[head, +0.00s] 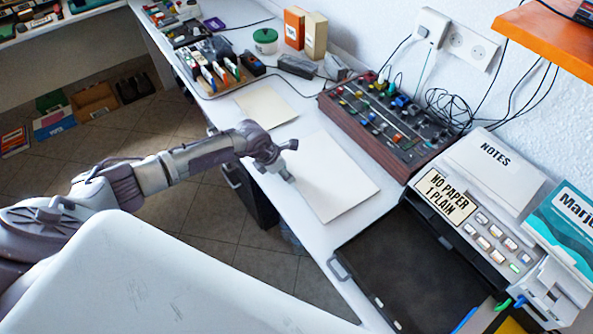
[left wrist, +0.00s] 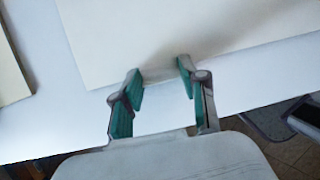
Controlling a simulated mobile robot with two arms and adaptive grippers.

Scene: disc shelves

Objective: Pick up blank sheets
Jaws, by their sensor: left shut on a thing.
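A stack of blank white sheets (head: 345,185) lies flat on the white desk in the head view. It fills the top of the left wrist view (left wrist: 200,30). My left gripper (head: 287,176) is at the near left edge of this stack. In the left wrist view its two green-padded fingers (left wrist: 158,72) are at the sheets' edge, shut on the sheets with a gap between the fingers. The printer (head: 480,225) at the right shows a label reading "NO PAPER 1 PLAIN" (head: 446,195). Its dark paper tray (head: 410,265) is pulled out and looks empty. My right gripper is out of view.
A smaller cream sheet (head: 266,106) lies farther back on the desk. A mixer console (head: 390,125) with knobs and cables stands against the wall behind the sheets. An orange shelf (head: 550,35) juts out above right. The desk's front edge runs close to my left arm.

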